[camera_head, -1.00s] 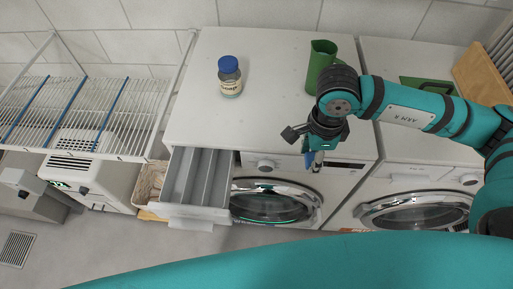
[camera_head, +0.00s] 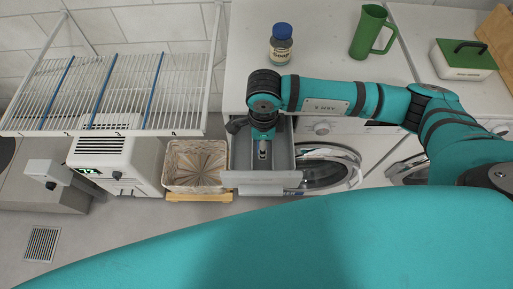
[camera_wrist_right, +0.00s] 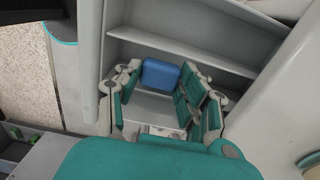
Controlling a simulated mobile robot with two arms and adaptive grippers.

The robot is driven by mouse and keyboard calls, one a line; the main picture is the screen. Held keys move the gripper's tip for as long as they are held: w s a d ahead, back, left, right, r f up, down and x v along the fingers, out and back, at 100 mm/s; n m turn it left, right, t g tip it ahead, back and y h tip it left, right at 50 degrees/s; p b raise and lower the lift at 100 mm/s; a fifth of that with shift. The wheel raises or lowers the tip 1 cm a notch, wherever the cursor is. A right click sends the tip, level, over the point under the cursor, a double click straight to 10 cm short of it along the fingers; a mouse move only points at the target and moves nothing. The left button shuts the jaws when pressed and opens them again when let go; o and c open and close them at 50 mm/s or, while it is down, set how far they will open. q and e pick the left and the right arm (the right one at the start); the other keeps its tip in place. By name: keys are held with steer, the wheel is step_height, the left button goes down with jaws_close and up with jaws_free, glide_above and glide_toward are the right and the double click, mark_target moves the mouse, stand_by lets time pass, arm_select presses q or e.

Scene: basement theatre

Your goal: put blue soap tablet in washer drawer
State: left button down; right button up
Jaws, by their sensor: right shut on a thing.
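The washer drawer (camera_head: 285,180) is pulled out of the washer front, and its inside shows long compartments. In the right wrist view, the drawer (camera_wrist_right: 205,55) lies behind and below the gripper. My right gripper (camera_head: 263,155) points down over the open drawer. In the wrist view, the right gripper (camera_wrist_right: 165,82) is shut on the blue soap tablet (camera_wrist_right: 161,73), a rounded blue block between its fingers. The tablet is hidden in the head view. I cannot tell whether it touches the drawer floor. My left gripper is not in view.
A blue-capped bottle (camera_head: 281,45) and a green pitcher (camera_head: 368,32) stand on the washer top. A green-lidded box (camera_head: 463,66) stands farther right.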

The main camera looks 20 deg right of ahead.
step_height(320, 180, down, 2)
steer(key=shift+d+f, duration=0.1)
steer(key=shift+f, duration=0.05)
step_height(320, 180, down, 4)
steer(key=shift+r+p, duration=0.15)
steer(key=shift+p, duration=0.25)
steer(key=shift+f, duration=0.3)
steer(key=o, duration=1)
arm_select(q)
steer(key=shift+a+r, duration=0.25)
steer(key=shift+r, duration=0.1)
